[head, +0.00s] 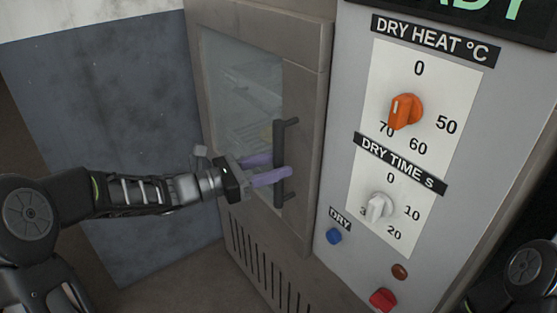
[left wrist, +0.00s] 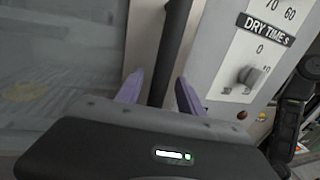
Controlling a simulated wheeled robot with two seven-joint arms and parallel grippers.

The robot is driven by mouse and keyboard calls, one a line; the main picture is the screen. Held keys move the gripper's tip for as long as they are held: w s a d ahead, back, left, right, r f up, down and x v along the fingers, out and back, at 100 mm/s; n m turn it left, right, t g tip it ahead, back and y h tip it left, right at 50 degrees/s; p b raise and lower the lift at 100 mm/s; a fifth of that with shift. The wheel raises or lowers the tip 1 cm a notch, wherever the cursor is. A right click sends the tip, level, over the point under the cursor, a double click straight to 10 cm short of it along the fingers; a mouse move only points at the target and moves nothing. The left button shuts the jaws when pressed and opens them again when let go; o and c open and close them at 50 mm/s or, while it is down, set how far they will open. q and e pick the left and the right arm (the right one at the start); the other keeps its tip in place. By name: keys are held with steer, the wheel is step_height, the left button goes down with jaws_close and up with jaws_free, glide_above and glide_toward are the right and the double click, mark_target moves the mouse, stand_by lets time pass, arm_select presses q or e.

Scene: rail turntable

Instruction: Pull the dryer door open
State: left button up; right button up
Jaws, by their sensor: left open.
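The dryer door (head: 305,80) is a beige-grey panel with a glass window (head: 235,75), and it looks shut. Its dark vertical bar handle (head: 279,140) stands off the door's right side on short posts. My left gripper (head: 281,166) is at the handle's lower half, with its purple fingers open. In the left wrist view the handle (left wrist: 172,50) runs down between the two fingertips (left wrist: 158,86), one on each side. I cannot tell whether either finger touches it. My right gripper is not in view.
Right of the door is a control panel (head: 340,185) with an orange heat knob (head: 405,111), a white time knob (head: 379,207), a blue button (head: 334,236) and a red button (head: 383,299). A vent grille (head: 262,265) lies below the door. A blue-grey wall (head: 110,90) is at left.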

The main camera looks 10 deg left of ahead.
arm_select(q)
steer(key=shift+w+d, duration=0.35)
steer(key=shift+d, duration=0.15)
steer(key=shift+c, duration=0.2)
jaws_close()
stand_by(1.0)
